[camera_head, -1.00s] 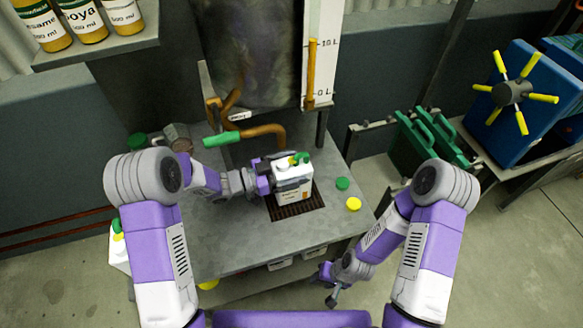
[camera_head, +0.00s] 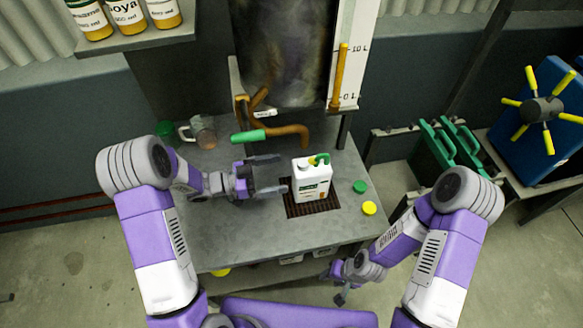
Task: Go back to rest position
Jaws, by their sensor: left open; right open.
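My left gripper (camera_head: 278,175) is open and empty, its fingers pointing right over the grey metal table (camera_head: 235,238). Its fingertips are just left of a white jug (camera_head: 311,184) with a green handle and a label. The jug stands upright on the dark drain grate (camera_head: 313,209), and a small gap shows between it and the fingers. My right gripper (camera_head: 341,296) hangs low in front of the table's right side, away from the jug. It is small in view and holds nothing that I can see.
A brown pipe with a green lever (camera_head: 248,136) juts out behind the jug. Green (camera_head: 360,187) and yellow (camera_head: 369,208) caps lie right of it. A glass mug (camera_head: 202,132) stands at the back left. Green jugs (camera_head: 447,146) and a blue machine (camera_head: 533,125) stand at right.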

